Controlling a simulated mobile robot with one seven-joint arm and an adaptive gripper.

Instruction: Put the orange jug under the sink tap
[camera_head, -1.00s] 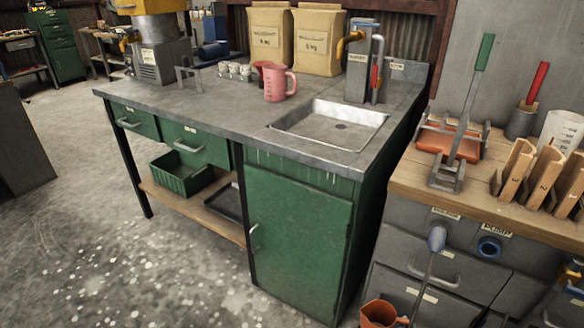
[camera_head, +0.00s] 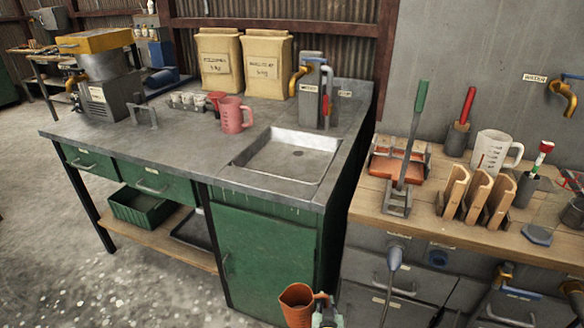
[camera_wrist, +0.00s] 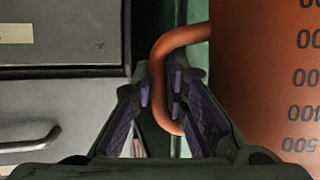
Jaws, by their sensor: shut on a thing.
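The orange jug (camera_head: 297,304) is at the bottom of the head view, held in the air in front of the green cabinet. My gripper (camera_head: 325,301) is shut on the jug's handle. In the wrist view my gripper (camera_wrist: 170,100) has its fingers on both sides of the orange handle, and the jug's wall (camera_wrist: 265,80) with dark graduation marks fills the right. The sink (camera_head: 288,156) is set in the grey worktop and looks empty. The tap (camera_head: 325,85) rises from a grey block at the sink's back right. The jug is below and in front of the sink, apart from it.
A pink jug (camera_head: 234,115) and small cups stand left of the sink. Two paper sacks (camera_head: 266,65) stand behind. On the right, a wooden-topped bench (camera_head: 440,232) carries a lever press (camera_head: 402,170), wooden blocks and a white jug (camera_head: 494,153). The worktop's front left is clear.

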